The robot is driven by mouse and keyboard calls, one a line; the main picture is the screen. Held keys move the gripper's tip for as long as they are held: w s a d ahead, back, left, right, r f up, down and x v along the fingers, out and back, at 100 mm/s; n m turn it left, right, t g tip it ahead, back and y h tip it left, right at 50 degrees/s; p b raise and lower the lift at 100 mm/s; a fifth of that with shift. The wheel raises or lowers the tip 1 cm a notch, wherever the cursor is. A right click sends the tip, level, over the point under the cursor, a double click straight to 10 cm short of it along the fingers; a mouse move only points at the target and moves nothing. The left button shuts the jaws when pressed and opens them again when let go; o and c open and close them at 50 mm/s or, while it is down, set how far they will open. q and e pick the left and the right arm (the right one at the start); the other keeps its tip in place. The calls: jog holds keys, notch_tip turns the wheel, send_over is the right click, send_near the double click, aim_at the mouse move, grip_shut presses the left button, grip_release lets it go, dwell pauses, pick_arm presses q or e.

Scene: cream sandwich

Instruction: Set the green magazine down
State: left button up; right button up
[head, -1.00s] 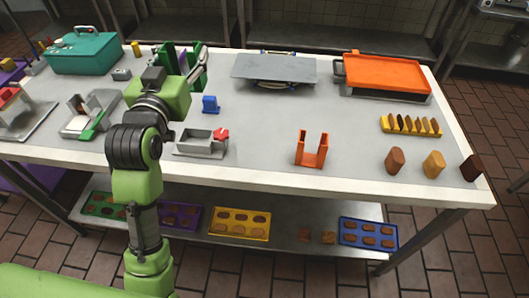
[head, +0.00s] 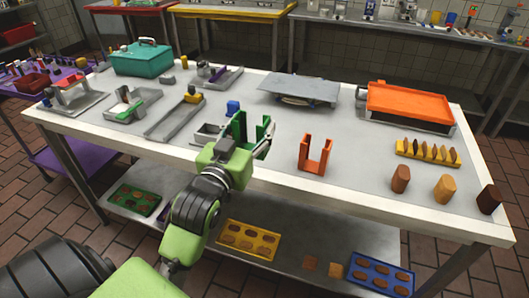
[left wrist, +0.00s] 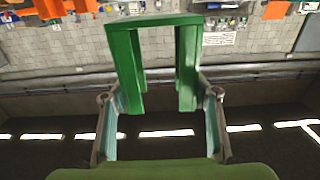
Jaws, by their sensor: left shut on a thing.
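The green magazine (head: 239,127) is a U-shaped green frame with two uprights. My left gripper (head: 258,140) is shut on it, near the front of the table, just left of the orange magazine. In the left wrist view the green magazine (left wrist: 123,62) sits between the two fingers of the left gripper (left wrist: 160,105), its crossbar away from the palm. Whether its underside touches the tabletop (head: 365,160) cannot be told. My right gripper is not in view.
An orange U-shaped magazine (head: 303,158) stands to the right. A grey tray holder (head: 206,134) and a blue block (head: 233,105) are close by on the left. A grey plate (head: 300,88) and orange tray (head: 410,103) lie behind. Brown pieces stand at the right front.

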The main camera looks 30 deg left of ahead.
pick_arm(q)
jog(key=w+a+f, duration=0.1)
jog(key=w+f, duration=0.2)
jog(key=w+a+f, duration=0.1)
jog(key=w+f, duration=0.2)
jog(key=f, duration=0.1)
jog(key=w+a+f, duration=0.1)
jog(key=w+f, duration=0.2)
jog(key=shift+f+p, duration=0.2)
jog(key=shift+p, duration=0.15)
jog(key=shift+f, duration=0.2)
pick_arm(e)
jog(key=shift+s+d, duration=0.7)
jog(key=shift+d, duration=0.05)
pick_arm(q)
jog(key=shift+f, duration=0.15)
jog(key=o, duration=1.2)
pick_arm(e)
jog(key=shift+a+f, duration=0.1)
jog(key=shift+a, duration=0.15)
